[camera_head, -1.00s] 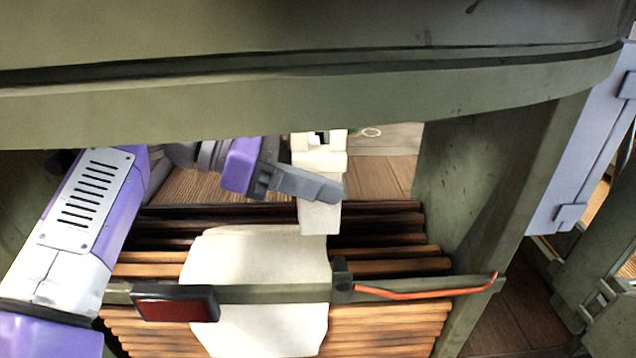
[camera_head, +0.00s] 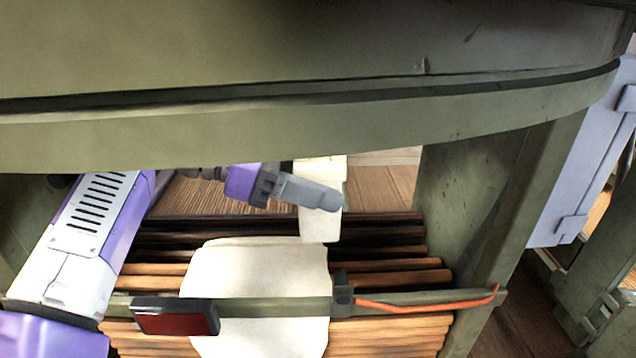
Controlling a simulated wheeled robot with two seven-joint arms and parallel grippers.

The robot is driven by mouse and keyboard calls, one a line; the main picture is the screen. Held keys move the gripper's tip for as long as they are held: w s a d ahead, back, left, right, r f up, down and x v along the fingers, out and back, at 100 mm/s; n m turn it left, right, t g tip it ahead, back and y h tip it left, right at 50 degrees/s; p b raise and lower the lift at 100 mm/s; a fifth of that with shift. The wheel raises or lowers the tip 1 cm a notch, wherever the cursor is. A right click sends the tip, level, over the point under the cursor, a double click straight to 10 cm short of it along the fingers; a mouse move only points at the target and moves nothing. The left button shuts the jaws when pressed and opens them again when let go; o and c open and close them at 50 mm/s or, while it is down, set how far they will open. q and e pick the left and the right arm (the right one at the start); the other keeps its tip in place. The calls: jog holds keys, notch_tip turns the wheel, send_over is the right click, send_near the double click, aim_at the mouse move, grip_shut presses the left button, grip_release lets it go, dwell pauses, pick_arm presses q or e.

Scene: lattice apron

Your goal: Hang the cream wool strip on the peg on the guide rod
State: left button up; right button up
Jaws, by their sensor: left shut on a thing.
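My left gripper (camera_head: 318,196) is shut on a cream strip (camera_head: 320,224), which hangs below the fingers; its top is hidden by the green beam. The guide rod (camera_head: 270,308) is a green bar running across the lower part of the view. A small dark fitting (camera_head: 343,292) stands on the rod, and an orange curved piece (camera_head: 430,308) runs from it to the right; I cannot tell which is the peg. The strip's lower end is above the fitting in the picture, apart from it. My right gripper is not in view.
A wide cream sheet (camera_head: 255,262) lies over brown slats (camera_head: 390,278) behind the rod. A dark red block (camera_head: 175,318) sits on the rod's left part. A thick green beam (camera_head: 300,120) crosses the top; a green post (camera_head: 500,220) stands at right.

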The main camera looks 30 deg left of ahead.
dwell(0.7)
pick_arm(q)
jog(key=shift+w+a, duration=0.45)
jog(key=shift+w, duration=0.3)
